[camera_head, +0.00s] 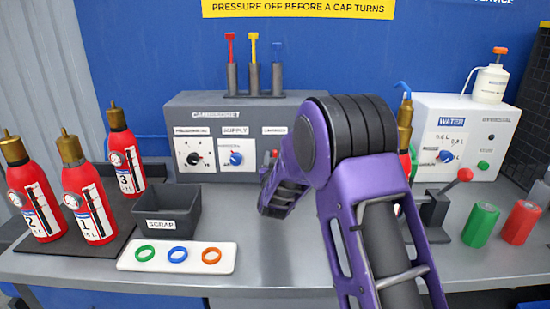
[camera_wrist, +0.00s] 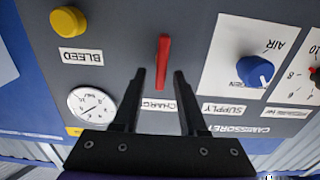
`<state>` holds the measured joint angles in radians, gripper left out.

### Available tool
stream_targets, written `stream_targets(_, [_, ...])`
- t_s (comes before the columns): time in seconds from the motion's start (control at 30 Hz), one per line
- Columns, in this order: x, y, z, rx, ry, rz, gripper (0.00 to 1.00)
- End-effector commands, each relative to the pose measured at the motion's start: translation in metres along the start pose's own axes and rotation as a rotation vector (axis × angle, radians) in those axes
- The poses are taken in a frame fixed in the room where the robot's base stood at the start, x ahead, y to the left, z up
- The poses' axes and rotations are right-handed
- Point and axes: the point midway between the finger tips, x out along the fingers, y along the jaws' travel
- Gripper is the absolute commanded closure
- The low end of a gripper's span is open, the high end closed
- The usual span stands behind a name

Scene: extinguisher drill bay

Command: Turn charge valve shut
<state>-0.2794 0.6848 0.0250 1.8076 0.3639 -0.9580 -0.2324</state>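The charge valve is a red lever (camera_wrist: 162,60) on the grey panel, upright in the upside-down wrist view, above the partly hidden CHARGE label (camera_wrist: 158,104). My gripper (camera_wrist: 160,74) is open, with its two dark fingers either side of the lever's lower part in the picture. I see no finger touching it, and cannot tell how deep the lever sits between them. In the head view, a small red piece (camera_head: 275,153) of it shows beside my arm, at the right of the grey CAMBERSET unit (camera_head: 225,108). My arm hides much of that panel side.
A yellow BLEED knob (camera_wrist: 69,20), a pressure gauge (camera_wrist: 91,105) and a blue SUPPLY knob (camera_wrist: 255,71) surround the lever. A black scrap bin (camera_head: 165,212), a ring tray (camera_head: 128,262) and red extinguishers (camera_head: 88,205) stand left. The WATER unit (camera_head: 480,115) stands right.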

Motion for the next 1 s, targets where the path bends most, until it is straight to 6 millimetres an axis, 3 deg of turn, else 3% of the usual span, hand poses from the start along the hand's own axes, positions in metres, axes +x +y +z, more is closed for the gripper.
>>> stream_targets(0.03, [-0.0001,-0.0001,-0.0001,0.000,0.000,0.000,0.69])
stream_targets(0.2, [-0.0002,-0.0002,-0.0002,0.000,0.000,0.000,1.00])
stream_targets(0.67, [-0.0003,0.0004,-0.0002,0.020,0.000,0.000,1.00])
stream_targets(1.0, [-0.0003,0.0044,0.0003,0.201,0.000,0.001,1.00])
